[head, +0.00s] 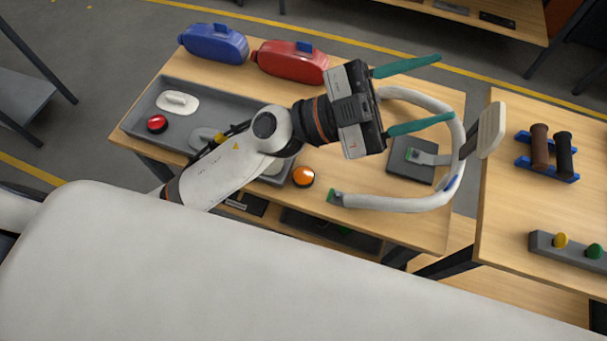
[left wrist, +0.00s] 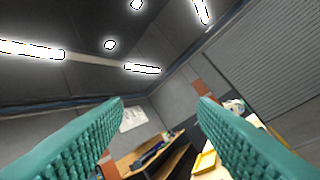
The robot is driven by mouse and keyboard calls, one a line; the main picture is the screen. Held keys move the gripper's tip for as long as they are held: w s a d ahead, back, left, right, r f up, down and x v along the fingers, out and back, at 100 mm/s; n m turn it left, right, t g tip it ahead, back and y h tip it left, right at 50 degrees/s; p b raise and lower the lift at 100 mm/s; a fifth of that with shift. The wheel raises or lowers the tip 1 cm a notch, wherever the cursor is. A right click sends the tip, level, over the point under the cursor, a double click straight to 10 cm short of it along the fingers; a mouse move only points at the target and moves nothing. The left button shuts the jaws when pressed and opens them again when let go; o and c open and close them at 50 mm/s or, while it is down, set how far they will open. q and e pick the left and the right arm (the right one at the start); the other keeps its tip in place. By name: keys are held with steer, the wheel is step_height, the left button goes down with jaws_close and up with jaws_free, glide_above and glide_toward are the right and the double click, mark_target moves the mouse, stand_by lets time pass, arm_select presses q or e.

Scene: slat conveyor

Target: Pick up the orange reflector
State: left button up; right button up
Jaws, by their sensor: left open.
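The orange reflector (head: 303,176) is a small round orange piece with a dark rim. In the head view it lies on the wooden table near its front edge, just right of the grey tray. My left gripper (head: 415,96) is above the table, up and to the right of the reflector and apart from it. Its two teal fingers are spread, with nothing between them. In the left wrist view the open fingers (left wrist: 160,120) point toward the ceiling and far wall, and the reflector is not seen there. My right gripper is not in view.
A grey tray (head: 140,122) holds a red reflector (head: 157,123) and white parts. A blue case (head: 213,43) and a red case (head: 290,62) stand at the back. A curved white handlebar (head: 400,203) lies right of the reflector. A second table (head: 510,220) stands at right.

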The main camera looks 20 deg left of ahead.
arm_select(q)
steer(key=s+d+f+m+g+y, duration=0.25)
steer(key=s+m+g, duration=0.2)
steer(key=g, duration=0.25)
steer(key=n+y+p, duration=0.2)
steer(key=y, duration=1.8)
glide_above(303, 175)
steer(key=shift+m, duration=0.25)
step_height(303, 175, down, 27)
steer(key=shift+s+d+r, duration=0.1)
steer(key=shift+d, duration=0.05)
step_height(303, 175, down, 5)
steer(key=shift+r+p, duration=0.1)
steer(key=shift+p, duration=0.9)
steer(key=shift+f, duration=0.55)
steer(key=c, duration=0.6)
